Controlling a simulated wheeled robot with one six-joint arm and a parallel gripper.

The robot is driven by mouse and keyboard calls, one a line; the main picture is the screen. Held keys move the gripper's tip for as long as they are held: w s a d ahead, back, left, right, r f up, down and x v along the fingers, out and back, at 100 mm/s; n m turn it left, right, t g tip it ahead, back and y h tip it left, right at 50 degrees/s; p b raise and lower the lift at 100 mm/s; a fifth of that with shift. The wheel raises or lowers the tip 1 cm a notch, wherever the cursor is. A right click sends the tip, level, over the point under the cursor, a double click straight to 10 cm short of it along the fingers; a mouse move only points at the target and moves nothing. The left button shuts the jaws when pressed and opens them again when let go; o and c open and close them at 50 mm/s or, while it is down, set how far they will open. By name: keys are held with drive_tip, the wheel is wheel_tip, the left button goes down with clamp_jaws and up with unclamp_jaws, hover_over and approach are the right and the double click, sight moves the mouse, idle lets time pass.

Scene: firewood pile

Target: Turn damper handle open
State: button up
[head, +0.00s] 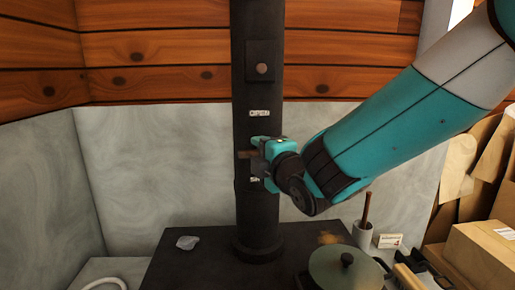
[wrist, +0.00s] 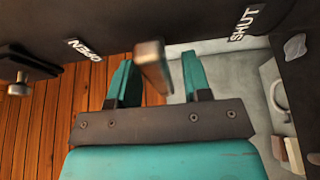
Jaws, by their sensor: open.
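The damper handle (wrist: 153,65) is a metal bar that sticks out from the black stove pipe (head: 257,205). In the wrist view it lies between the two teal fingers of my gripper (wrist: 157,83), with a gap on both sides. The fingers are open. In the head view my gripper (head: 259,152) is at the pipe's front and hides part of the handle (head: 245,154). The OPEN label (head: 260,113) is above the handle and the SHUT label, partly hidden by my gripper, is below. Both the OPEN label (wrist: 84,50) and SHUT label (wrist: 243,24) show in the wrist view.
A plate with a round knob (head: 262,68) is higher on the pipe. The black stove top (head: 190,262) below holds a lidded pot (head: 345,270) and a small grey lump (head: 187,242). Cardboard boxes (head: 490,250) and a cup (head: 362,235) stand at right.

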clamp_jaws()
